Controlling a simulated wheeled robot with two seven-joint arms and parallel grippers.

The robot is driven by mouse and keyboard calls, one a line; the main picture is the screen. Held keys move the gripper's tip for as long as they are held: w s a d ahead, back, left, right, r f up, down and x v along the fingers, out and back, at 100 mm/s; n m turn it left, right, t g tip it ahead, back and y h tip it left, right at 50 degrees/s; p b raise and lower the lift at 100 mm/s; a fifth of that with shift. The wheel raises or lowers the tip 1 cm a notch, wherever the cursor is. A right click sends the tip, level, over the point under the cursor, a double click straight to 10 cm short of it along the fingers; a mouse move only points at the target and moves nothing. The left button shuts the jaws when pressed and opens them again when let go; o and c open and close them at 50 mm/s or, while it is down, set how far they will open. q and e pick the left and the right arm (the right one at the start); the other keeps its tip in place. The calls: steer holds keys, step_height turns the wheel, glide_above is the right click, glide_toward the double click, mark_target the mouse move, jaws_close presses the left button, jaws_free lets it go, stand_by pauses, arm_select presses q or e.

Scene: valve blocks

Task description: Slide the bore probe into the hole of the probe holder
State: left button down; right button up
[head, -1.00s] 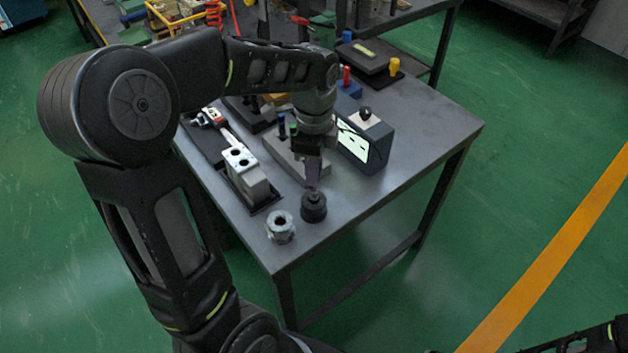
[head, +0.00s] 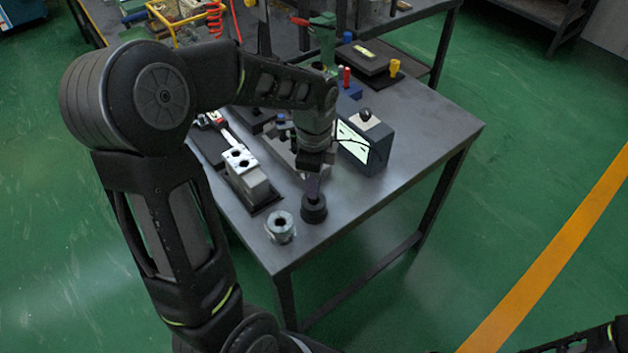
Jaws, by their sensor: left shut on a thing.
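My left gripper (head: 313,186) points down directly above a black round stepped piece, which looks like the probe holder (head: 314,213), near the table's front corner. The gripper is shut on a slim thing, most likely the bore probe. The probe is too small and too covered by the fingers to make out. The fingertips are close to the holder's top. The holder's hole is hidden, so I cannot tell whether the probe's tip is inside it. My right gripper is out of view; only part of my right arm shows at the bottom right.
A silver hexagonal fitting (head: 280,227) stands left of the holder. A grey valve block (head: 246,175) sits behind it on a black base. A dark box with a lit screen (head: 364,148) stands behind to the right. The table (head: 400,185) is bare at the right.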

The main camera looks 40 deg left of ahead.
arm_select(q)
steer(key=c, duration=1.2)
jaws_free()
steer(key=shift+r, duration=0.1)
step_height(320, 180, up, 12)
steer(key=shift+r+b, duration=0.1)
steer(key=shift+b, duration=0.25)
